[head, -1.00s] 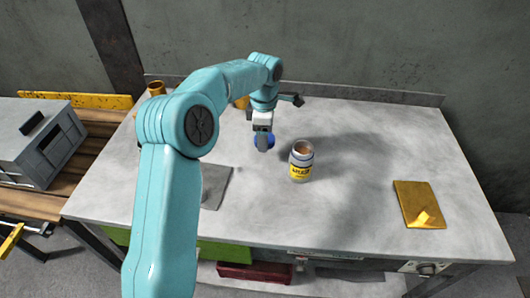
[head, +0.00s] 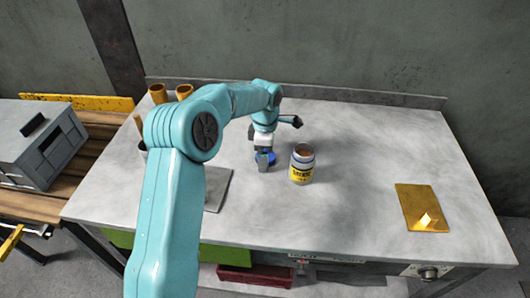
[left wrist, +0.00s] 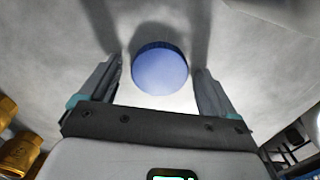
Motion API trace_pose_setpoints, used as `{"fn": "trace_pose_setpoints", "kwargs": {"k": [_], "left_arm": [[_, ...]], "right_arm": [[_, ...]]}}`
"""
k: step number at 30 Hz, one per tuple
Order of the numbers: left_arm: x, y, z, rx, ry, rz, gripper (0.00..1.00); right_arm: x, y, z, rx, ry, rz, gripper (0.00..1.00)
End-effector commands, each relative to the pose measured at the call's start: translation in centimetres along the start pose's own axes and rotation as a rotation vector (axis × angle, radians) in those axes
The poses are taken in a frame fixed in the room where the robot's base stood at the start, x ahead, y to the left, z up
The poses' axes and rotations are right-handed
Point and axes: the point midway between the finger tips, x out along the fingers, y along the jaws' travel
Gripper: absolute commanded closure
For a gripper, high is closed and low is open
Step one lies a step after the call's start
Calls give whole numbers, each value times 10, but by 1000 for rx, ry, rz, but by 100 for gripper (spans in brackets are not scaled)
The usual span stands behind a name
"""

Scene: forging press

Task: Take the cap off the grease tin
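The grease tin (head: 302,170) stands upright on the workbench, with a yellow label. Its top is open and brown inside. The blue cap (left wrist: 160,70) is off the tin and appears to lie on the bench to the tin's left; it shows partly behind a finger in the head view (head: 271,157). My left gripper (head: 264,164) points down over the cap. In the left wrist view its two fingers (left wrist: 157,78) are spread, one on each side of the cap, with a gap showing at each side. My right gripper is not in view.
A brass-coloured plate (head: 416,203) lies at the bench's right. A grey plate (head: 217,187) lies left of the cap, partly behind my arm. Brass-coloured cylinders (head: 158,93) stand at the back left. The bench between tin and brass plate is clear.

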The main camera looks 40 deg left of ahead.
Motion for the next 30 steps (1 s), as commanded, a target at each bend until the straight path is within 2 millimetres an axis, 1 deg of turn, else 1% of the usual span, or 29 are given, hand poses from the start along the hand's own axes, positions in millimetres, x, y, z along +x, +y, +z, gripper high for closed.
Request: {"fn": "trace_pose_setpoints", "kwargs": {"k": [8, 11, 14, 21, 24, 27, 30], "left_arm": [[0, 0, 0, 0, 0, -1, 11], [-7, 0, 0, 0, 0, 1, 11], [-22, 1, 0, 0, -1, 3, 11], [-79, 1, 1, 0, -2, 4, 11], [-99, 1, 0, -1, -2, 4, 11], [-113, 1, 0, 0, 0, 2, 11], [-121, 0, 0, 0, 0, 1, 11]], "right_arm": [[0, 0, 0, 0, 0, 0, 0], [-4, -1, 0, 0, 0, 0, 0], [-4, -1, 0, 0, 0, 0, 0], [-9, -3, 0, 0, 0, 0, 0], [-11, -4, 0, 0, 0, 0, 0], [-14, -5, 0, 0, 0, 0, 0], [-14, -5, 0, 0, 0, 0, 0]]}}
